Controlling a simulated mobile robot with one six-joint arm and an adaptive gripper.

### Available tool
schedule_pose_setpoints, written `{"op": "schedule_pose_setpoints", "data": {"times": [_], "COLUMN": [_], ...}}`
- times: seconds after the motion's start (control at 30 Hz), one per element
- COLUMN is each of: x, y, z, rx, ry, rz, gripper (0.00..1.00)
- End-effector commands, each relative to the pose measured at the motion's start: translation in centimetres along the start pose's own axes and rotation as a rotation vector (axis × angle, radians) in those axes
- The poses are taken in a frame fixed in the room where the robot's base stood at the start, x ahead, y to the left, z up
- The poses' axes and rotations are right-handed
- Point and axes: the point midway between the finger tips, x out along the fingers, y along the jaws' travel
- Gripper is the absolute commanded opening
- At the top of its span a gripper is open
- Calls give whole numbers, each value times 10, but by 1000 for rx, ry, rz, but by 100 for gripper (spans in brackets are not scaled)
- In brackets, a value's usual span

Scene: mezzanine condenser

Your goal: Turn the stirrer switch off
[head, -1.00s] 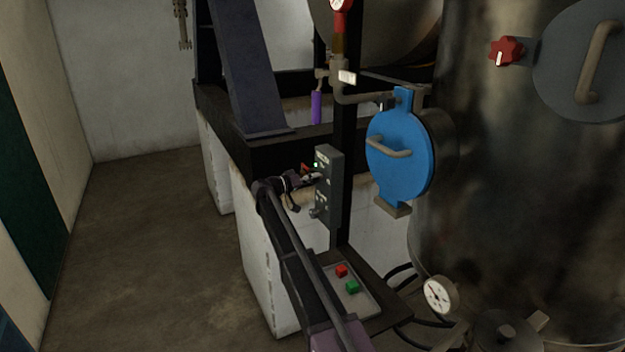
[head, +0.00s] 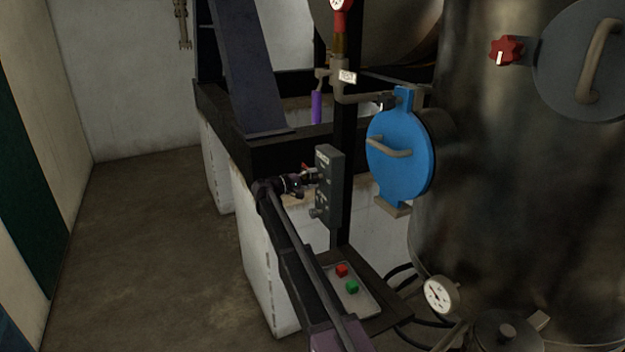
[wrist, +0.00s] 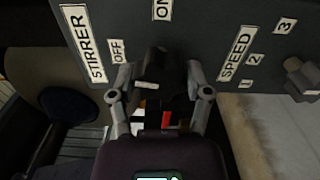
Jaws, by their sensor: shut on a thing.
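The grey control box (head: 329,172) stands on a dark post. In the wrist view its panel (wrist: 208,42) carries a STIRRER label, with OFF at the left and ON at the top, around a black stirrer switch (wrist: 154,62). My gripper (wrist: 158,80) has one finger on each side of this switch and is shut on it; it also shows at the box in the head view (head: 309,179). A pale mark shows on the switch, but the fingers partly hide it and I cannot tell exactly where it points. No green light shows on the box.
A speed knob (wrist: 301,77) with marks 1, 2 and 3 sits on the same panel. A tray (head: 372,303) with a red and a green block lies below. The blue round cover (head: 402,172) and large tank (head: 490,190) stand to the right. Floor at left is clear.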

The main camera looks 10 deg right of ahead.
Motion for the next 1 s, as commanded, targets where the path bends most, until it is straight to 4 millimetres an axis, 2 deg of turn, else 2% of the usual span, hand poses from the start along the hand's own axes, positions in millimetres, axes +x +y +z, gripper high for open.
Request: {"op": "schedule_pose_setpoints", "data": {"times": [0.3, 0.8, 0.83, 0.93, 1.0], "x": [0, 0, 0, 0, 0], "y": [0, 0, 0, 0, 0], "z": [0, 0, 0, 0, 0], "rx": [-150, -177, -177, -177, -176], "ry": [0, 1, 1, 1, 0], "rz": [1, 1, 1, 1, 1], "gripper": [16, 16, 66, 96, 98]}}
